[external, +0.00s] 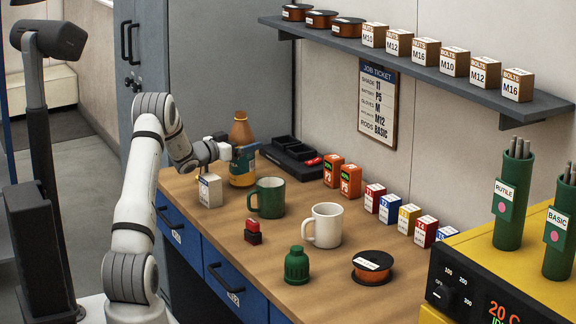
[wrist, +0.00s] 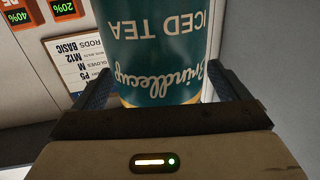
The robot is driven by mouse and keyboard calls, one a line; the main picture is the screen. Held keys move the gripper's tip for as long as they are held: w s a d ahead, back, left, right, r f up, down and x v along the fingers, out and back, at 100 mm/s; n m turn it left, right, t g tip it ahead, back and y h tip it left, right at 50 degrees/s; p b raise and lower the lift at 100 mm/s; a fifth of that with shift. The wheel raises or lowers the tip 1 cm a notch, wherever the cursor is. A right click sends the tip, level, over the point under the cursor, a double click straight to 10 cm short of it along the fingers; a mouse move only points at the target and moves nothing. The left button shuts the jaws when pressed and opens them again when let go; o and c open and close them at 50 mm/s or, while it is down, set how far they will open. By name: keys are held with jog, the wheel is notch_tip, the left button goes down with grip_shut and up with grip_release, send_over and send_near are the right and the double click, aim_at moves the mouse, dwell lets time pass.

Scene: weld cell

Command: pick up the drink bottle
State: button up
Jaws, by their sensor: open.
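The drink bottle (external: 241,130) stands upright at the far end of the workbench, amber with a teal label. In the wrist view the bottle (wrist: 160,50) fills the space between the fingers, its "ICED TEA" label upside down. My gripper (external: 246,151) is at the bottle's upper part, partly covering it in the external view. In the wrist view my gripper (wrist: 165,88) is open, with one finger on each side of the bottle. Whether the fingers touch it I cannot tell.
A white box (external: 210,190) stands just left of the bottle, and a green mug (external: 268,197) to its right. A black tray (external: 292,155) lies behind. A white mug (external: 327,225) and a green bottle (external: 296,265) stand nearer. A shelf (external: 420,70) runs along the wall.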

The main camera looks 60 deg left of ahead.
jog(key=shift+c, duration=0.4)
jog(key=c, duration=1.2)
jog(key=shift+r, duration=0.1)
jog(key=shift+c, duration=0.5)
jog(key=shift+r, duration=0.1)
